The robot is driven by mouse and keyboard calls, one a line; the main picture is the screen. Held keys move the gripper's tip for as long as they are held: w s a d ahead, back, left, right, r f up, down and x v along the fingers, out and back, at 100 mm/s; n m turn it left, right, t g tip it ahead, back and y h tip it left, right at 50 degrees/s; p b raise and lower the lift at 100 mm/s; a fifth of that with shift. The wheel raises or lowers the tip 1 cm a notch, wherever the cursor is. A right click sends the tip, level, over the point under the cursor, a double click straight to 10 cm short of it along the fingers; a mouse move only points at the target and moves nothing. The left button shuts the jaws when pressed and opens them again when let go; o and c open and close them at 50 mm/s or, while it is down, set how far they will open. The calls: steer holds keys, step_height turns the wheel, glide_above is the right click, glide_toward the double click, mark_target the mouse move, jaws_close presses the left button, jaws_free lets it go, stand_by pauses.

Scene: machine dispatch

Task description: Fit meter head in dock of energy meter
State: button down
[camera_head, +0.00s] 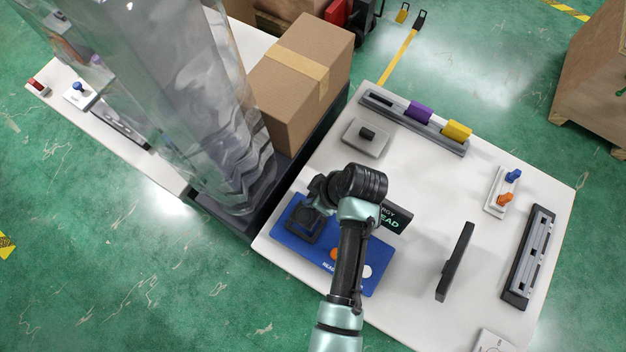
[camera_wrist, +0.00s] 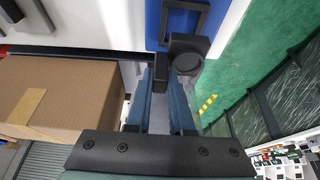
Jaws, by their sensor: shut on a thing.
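The energy meter is a blue panel (camera_head: 289,243) lying on the white table, with orange and white round parts. Its dock looks like a black square frame (camera_head: 303,223) at the panel's left end; it also shows in the wrist view (camera_wrist: 203,22). My gripper (camera_head: 326,192) is over the back edge of the panel, near the dock. In the wrist view my gripper (camera_wrist: 160,82) is shut on the meter head (camera_wrist: 187,55), a dark block with a round face. The head overlaps the frame's near edge in that view; I cannot tell whether they touch.
A black sign (camera_head: 393,218) stands right behind my arm. A grey base with a black knob (camera_head: 367,134), a rail with purple and yellow blocks (camera_head: 440,134), a dark upright plate (camera_head: 455,262) and a slotted rack (camera_head: 528,257) stand on the table. A cardboard box (camera_head: 301,84) and a wrapped stack are at left.

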steer(key=shift+f+b, duration=1.95)
steer(key=shift+f, duration=0.7)
steer(key=shift+f+b, duration=0.85)
steer(key=shift+f, duration=0.45)
steer(key=c, duration=0.7)
jaws_free()
steer(key=shift+r, duration=0.1)
steer(key=b+v, duration=0.1)
steer(key=v, duration=1.2)
steer(key=shift+w, duration=0.1)
